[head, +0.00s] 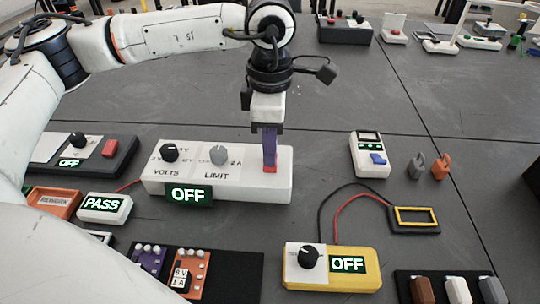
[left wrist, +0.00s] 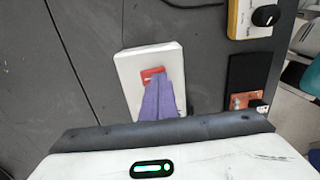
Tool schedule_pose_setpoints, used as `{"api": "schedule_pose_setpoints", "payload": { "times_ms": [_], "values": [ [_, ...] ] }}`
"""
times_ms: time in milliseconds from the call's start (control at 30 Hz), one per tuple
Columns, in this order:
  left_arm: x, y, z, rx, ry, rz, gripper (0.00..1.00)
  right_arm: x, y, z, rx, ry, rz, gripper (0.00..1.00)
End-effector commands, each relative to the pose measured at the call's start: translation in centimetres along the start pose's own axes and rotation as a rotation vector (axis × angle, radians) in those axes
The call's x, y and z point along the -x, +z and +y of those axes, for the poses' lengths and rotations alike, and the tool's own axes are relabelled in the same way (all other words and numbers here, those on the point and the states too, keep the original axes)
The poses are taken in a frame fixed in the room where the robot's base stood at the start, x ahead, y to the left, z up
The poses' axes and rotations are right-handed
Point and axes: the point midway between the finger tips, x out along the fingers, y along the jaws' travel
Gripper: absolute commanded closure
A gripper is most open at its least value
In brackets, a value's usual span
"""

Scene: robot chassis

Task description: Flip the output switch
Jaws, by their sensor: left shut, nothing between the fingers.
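The white supply box (head: 278,186) lies in the middle of the head view, with a VOLTS knob (head: 170,152), a LIMIT knob (head: 219,155) and a green display (head: 189,195) reading OFF. The red output switch (head: 270,170) is at its right end, partly hidden by my fingers. My left gripper (head: 269,159) points down with its purple fingers shut and empty, right at the switch; I cannot tell whether they touch it. In the left wrist view the fingertips (left wrist: 160,82) overlap the red switch (left wrist: 149,73) on the white box (left wrist: 144,57). My right gripper is not in view.
A yellow unit (head: 350,280) with an OFF display stands in front, wired to a black-and-yellow part (head: 414,217). A PASS display (head: 104,207) and a dark box with a red button (head: 110,148) are left. A white meter (head: 369,153) is right. The table behind is mostly clear.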

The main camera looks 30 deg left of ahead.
Motion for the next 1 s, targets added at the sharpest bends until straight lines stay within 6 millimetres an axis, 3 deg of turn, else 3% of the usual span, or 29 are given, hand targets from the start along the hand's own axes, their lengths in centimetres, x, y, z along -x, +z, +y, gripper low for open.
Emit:
{"api": "schedule_pose_setpoints", "payload": {
  "times_ms": [700, 1000],
  "values": [
    [6.1, 0.1, 0.0, 0.000, 0.002, -0.003, 1.00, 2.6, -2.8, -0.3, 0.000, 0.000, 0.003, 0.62],
    [6.3, 0.0, 0.0, 0.000, 0.002, -0.002, 1.00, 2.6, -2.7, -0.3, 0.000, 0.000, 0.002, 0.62]
  ]
}}
